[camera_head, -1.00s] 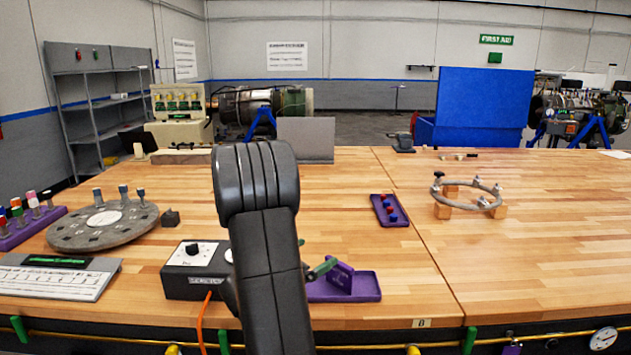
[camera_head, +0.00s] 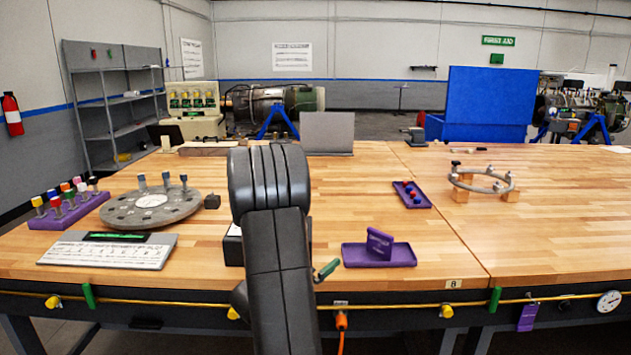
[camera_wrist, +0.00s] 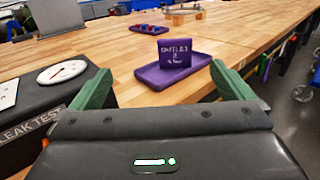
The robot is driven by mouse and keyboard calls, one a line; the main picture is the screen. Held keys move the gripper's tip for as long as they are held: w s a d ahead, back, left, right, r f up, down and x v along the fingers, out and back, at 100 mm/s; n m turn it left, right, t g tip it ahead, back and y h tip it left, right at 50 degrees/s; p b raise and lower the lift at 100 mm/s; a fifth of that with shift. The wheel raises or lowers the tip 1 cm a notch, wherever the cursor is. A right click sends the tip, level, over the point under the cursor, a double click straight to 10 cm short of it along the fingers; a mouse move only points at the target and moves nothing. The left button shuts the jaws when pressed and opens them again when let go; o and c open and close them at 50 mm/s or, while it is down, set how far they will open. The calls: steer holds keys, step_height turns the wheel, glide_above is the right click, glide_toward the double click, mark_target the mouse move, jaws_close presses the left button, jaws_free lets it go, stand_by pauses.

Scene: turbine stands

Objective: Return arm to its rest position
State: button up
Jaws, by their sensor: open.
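My arm rises dark grey in the middle of the head view and is folded upright in front of the table. My gripper (camera_wrist: 168,92) shows in the wrist view with its two green fingers wide apart and nothing between them. In the head view only a green fingertip (camera_head: 328,270) shows beside my arm; the rest is hidden behind it. Beyond the fingers lies a purple tray (camera_wrist: 196,72) with an upright purple sign. The tray also shows in the head view (camera_head: 403,257), to the right of my arm, apart from the gripper.
A leak test box (camera_wrist: 42,100) stands close left of the gripper. The table's right part is largely clear.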

steer(key=shift+n+t+y, duration=0.5)
steer(key=shift+n+y, duration=0.1)
steer(key=shift+y, duration=0.1)
steer(key=shift+w+f+b, duration=0.15)
steer(key=shift+f+b, duration=0.5)
steer(key=shift+f, duration=1.35)
